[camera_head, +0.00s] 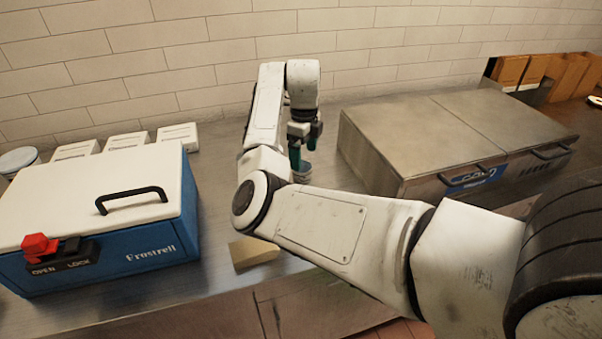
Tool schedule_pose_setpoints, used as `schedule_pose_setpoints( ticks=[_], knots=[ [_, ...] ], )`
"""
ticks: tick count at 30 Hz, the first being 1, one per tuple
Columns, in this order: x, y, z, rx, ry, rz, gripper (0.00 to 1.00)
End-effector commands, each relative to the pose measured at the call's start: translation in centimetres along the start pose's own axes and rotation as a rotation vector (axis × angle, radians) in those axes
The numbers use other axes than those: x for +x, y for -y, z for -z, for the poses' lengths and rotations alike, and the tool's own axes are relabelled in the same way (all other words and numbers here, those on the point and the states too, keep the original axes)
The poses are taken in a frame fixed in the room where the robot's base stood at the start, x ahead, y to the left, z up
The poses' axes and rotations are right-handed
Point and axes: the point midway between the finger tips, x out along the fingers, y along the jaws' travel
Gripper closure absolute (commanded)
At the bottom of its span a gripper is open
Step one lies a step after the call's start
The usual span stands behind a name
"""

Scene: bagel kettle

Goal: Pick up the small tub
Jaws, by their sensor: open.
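My gripper (303,158) points down over the counter between the blue box and the steel unit, with its dark green fingers apart. A small blue-grey tub (304,173) is directly at the fingertips, low on the counter. My arm hides part of it, and I cannot tell whether the fingers touch it. Another round tub with a pale blue lid (18,159) stands at the far left, behind the blue box.
A blue box with a white lid (95,210) and black handle fills the left. Several white cartons (126,142) stand behind it. A steel lidded unit (440,140) stands on the right. A tan block (254,251) lies near the counter's front edge.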

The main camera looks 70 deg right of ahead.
Motion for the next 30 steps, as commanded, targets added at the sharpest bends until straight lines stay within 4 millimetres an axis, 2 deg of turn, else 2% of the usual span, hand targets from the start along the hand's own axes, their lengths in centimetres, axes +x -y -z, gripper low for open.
schedule_pose_setpoints(
  ticks=[5, 13, 22, 23, 30],
  knots=[
    [1.2, -0.3, -0.1, -0.001, 0.000, -0.002, 0.09],
    [4.8, -0.8, -0.2, 0.000, 0.000, 0.000, 0.09],
    [5.5, -0.8, -0.3, 0.001, 0.002, 0.000, 0.09],
    [5.5, -0.8, -0.3, 0.001, 0.002, 0.000, 0.10],
    [5.4, -0.8, -0.3, 0.001, 0.002, 0.000, 0.33]
  ],
)
